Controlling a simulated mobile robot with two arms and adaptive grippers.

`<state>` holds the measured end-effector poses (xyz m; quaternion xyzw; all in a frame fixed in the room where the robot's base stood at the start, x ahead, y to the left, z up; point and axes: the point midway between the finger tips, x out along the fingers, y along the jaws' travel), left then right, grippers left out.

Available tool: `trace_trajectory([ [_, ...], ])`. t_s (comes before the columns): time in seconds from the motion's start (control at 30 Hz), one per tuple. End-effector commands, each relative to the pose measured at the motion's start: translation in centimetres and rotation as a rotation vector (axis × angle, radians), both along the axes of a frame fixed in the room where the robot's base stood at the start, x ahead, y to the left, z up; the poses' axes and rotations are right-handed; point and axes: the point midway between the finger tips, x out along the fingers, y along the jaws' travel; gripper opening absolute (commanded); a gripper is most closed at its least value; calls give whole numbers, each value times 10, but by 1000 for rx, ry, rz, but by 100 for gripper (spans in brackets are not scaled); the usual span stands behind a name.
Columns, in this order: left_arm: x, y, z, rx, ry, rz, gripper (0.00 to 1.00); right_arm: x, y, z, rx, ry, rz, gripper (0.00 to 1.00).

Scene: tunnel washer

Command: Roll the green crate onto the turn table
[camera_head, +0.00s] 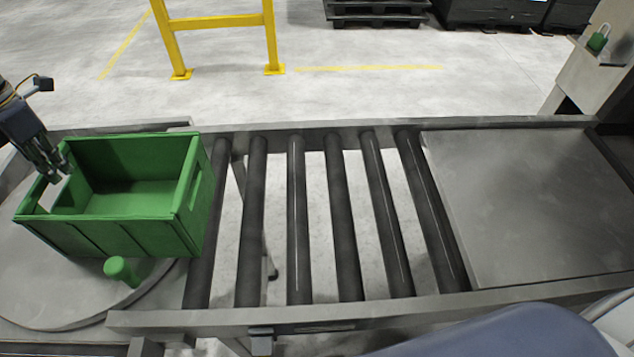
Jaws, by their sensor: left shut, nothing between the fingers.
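The open, empty green crate (130,232) is at the left end of the conveyor. Most of it is over the round grey turn table (50,295), and its right end reaches the first dark roller (208,255). A green knob (122,270) stands on the turn table in front of the crate. My left gripper (57,176) is shut and empty at the crate's left end, its fingertips by the left wall. Whether it touches the wall I cannot tell. My right gripper is out of view.
Several dark rollers (298,220) lie bare to the right of the crate, between metal side rails (330,316). A flat metal plate (535,205) follows on the right. A yellow barrier (217,23) stands on the floor behind. Dark pallets (376,14) lie at the back.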

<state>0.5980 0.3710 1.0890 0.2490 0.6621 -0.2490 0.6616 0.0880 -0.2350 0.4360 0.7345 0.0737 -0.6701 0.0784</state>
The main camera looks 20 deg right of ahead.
Motion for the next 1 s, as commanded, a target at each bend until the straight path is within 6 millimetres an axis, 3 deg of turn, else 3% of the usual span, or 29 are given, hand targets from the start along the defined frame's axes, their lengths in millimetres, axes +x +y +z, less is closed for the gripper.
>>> trace_trajectory([
  [0.43, 0, -2, 0, 0, 0, -1, 0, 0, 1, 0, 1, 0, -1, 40],
  [1.0, -5, -28, 0, -1, -1, -2, 0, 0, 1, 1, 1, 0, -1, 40],
])
